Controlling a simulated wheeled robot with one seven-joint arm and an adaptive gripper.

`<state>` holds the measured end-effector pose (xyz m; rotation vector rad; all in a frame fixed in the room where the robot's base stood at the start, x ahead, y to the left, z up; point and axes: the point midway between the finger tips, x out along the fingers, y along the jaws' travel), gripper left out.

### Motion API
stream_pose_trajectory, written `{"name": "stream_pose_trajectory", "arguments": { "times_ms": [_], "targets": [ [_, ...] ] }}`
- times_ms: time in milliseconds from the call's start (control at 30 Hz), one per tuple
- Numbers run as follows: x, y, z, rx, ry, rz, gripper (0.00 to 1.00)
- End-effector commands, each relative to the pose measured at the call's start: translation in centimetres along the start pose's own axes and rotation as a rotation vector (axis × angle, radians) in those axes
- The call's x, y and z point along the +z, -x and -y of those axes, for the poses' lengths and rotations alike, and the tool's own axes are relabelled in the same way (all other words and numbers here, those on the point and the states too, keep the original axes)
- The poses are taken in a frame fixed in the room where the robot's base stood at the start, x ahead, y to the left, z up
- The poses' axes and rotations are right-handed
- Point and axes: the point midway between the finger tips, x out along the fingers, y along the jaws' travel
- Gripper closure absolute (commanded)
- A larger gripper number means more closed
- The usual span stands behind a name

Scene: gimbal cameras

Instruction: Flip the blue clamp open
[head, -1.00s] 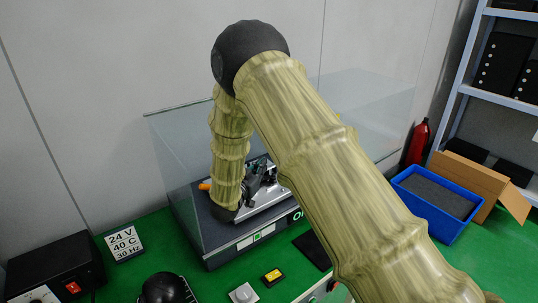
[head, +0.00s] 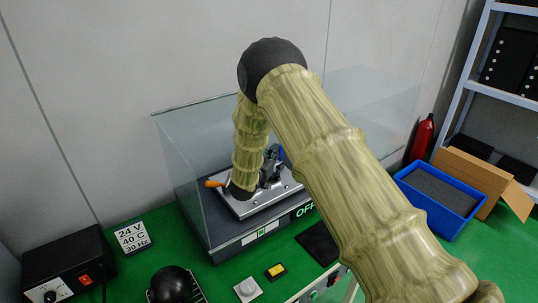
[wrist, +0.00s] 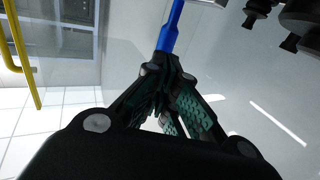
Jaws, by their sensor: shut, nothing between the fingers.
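The blue clamp shows in the wrist view as a blue handle (wrist: 170,28) rising from just beyond my fingertips. In the head view only a small blue piece (head: 280,153) shows behind my gripper. My gripper (wrist: 162,64) is shut, with its tips close below the handle's lower end; I cannot tell whether they touch it. In the head view my dark gripper (head: 269,168) is over the metal plate (head: 242,208) inside the glass-walled enclosure. My arm hides part of the plate and the clamp's base.
An orange-tipped handle (head: 213,184) lies left of my wrist on the plate. Glass panels (head: 185,165) surround the plate. A black power box (head: 65,268), a blue bin (head: 438,197) and small buttons stand on the green table. A yellow bar (wrist: 22,55) shows in the wrist view.

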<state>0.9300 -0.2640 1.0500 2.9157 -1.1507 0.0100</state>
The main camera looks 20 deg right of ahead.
Motion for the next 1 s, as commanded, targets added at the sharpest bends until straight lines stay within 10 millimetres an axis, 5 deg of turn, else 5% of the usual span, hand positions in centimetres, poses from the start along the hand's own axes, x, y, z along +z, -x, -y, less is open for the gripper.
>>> {"name": "stream_pose_trajectory", "arguments": {
  "times_ms": [233, 1000],
  "targets": [
    [0.0, -1.5, -0.1, 0.001, 0.000, 0.000, 1.00],
    [-0.2, -1.5, 0.7, -0.011, -0.029, 0.057, 1.00]
  ]
}}
